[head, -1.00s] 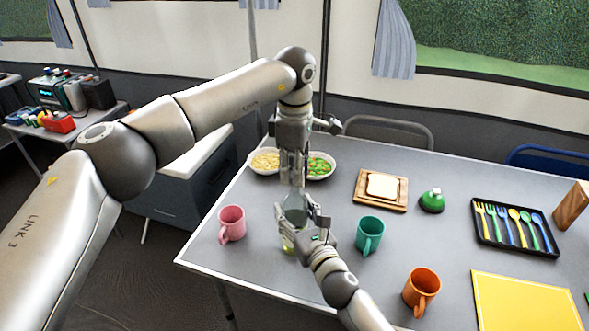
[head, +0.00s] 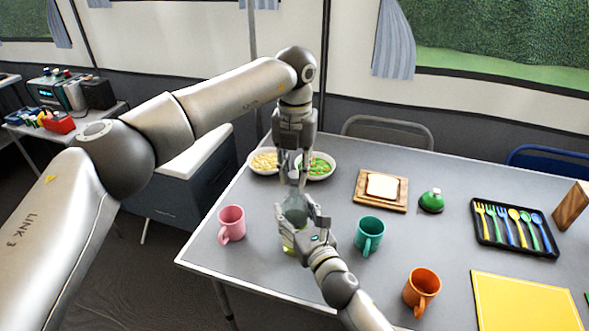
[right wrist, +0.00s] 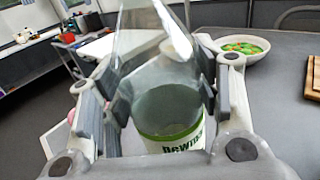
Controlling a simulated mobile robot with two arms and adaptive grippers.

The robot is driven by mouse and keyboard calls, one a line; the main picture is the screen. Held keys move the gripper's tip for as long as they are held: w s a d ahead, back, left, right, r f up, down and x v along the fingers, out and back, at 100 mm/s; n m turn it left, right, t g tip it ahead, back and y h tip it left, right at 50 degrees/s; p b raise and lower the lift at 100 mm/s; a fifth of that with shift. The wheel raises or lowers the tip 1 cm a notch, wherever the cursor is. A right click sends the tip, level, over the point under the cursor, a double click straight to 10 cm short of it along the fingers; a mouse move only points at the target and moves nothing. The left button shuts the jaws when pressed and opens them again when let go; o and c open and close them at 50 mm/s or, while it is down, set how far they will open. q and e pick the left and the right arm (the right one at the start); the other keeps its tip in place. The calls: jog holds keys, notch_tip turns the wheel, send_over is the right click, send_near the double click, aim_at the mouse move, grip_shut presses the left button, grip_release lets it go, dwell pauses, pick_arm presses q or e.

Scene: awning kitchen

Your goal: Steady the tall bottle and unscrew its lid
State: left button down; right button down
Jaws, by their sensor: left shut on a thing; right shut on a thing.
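The tall bottle (head: 295,209) is clear and stands upright on the table (head: 330,267) between the pink and teal mugs. In the right wrist view the bottle (right wrist: 160,84) shows a white and green label low on its body. My right gripper (head: 303,220) is shut on the bottle's body from the front, with a pad on each side. My left gripper (head: 293,176) points straight down from above and is shut at the bottle's top. The lid is hidden between its fingers.
A pink mug (head: 231,224) stands left of the bottle, a teal mug (head: 369,235) right, an orange mug (head: 421,291) nearer the front. Bowls of yellow food (head: 263,163) and green food (head: 319,167) sit behind. A board with bread (head: 382,187) and a cutlery tray (head: 514,229) lie right.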

pick_arm(q)
jog(key=n, duration=0.4)
jog(key=shift+n, duration=0.4)
jog(key=n, duration=0.4)
jog(key=shift+n, duration=0.3)
jog(key=n, duration=0.4)
jog(key=shift+n, duration=0.3)
jog(key=n, duration=0.3)
jog(key=shift+r, duration=0.3)
jog(key=shift+r, duration=0.85)
